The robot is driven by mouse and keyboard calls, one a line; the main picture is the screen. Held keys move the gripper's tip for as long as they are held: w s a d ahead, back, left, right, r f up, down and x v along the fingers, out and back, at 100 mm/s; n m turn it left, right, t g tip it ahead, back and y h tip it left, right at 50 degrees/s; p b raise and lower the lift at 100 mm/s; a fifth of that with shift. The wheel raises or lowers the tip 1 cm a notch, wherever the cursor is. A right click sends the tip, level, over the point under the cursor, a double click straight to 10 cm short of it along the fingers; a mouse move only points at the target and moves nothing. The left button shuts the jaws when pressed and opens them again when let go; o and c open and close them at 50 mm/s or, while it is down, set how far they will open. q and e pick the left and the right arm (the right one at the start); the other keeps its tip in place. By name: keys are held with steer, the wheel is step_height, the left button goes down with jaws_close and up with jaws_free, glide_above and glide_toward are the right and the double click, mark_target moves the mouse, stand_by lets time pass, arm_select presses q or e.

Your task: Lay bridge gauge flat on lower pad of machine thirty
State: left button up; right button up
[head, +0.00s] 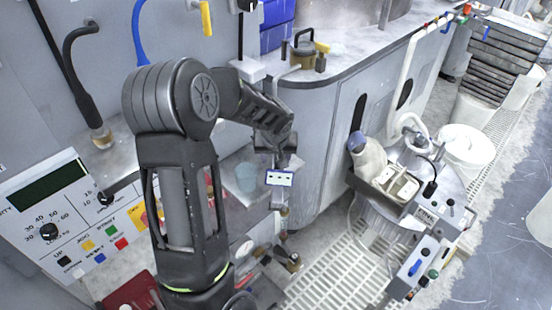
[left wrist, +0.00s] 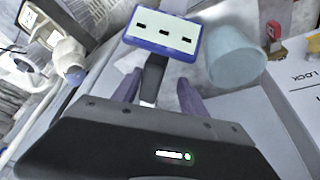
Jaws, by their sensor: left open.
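A small white block with a blue rim and three dark slots, which looks like the bridge gauge (head: 280,178), is at the end of my left arm in the head view. It also shows large in the left wrist view (left wrist: 162,38). My left gripper (head: 279,158) is open just above it. In the left wrist view, a dark stem below the block stands between the two purplish fingers (left wrist: 157,92); I cannot tell whether they touch it. No pad is clearly marked as the lower pad of machine thirty. My right gripper is out of view.
A pale blue cup (head: 247,177) stands close left of the block. A control panel (head: 70,215) with buttons is at the left. At the right are a cluttered bench unit (head: 400,185), a control box (head: 437,212) and white buckets (head: 466,147). Grated floor (head: 335,275) lies between.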

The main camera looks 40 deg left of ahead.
arm_select(q)
steer(key=v, duration=1)
steer(key=shift+r, duration=0.3)
steer(key=shift+o, duration=0.2)
steer(key=shift+d, duration=0.1)
